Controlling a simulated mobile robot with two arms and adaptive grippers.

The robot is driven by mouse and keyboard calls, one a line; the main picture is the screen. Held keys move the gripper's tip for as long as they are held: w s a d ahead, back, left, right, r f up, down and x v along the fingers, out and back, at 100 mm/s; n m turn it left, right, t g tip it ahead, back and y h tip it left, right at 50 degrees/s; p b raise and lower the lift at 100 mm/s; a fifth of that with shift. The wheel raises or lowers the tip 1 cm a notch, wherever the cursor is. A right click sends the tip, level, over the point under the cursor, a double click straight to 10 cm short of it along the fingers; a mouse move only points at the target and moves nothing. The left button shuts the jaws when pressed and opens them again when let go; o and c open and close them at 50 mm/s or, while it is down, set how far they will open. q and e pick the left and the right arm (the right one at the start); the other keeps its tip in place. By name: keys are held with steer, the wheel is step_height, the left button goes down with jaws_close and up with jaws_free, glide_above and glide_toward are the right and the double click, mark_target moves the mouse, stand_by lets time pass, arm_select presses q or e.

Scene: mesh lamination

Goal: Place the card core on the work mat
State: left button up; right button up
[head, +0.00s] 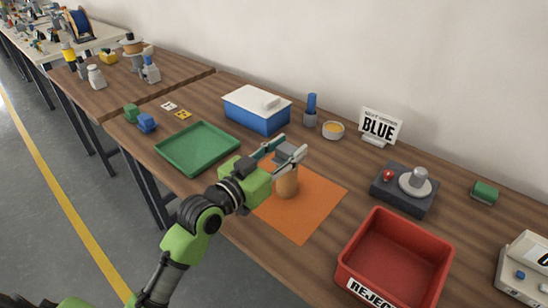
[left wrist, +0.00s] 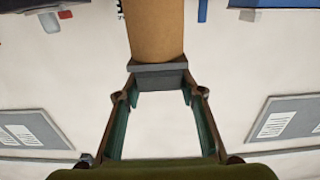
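The card core (head: 287,183) is a tan upright cylinder with a grey block on its upper end. It also shows in the left wrist view (left wrist: 156,32), with its grey block toward the gripper. The work mat (head: 308,218) is the flat orange sheet on the bench. My left gripper (head: 284,154) is closed about the grey block, a fingertip against each side, also in the left wrist view (left wrist: 158,82). The core is over the mat's upper left part in the head view. I cannot tell whether its base touches the mat. My right gripper is not in view.
A green tray (head: 197,148) lies left of the mat, and a red reject bin (head: 395,260) stands right of it.

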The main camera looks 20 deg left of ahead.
arm_select(q)
steer(key=v, duration=1.2)
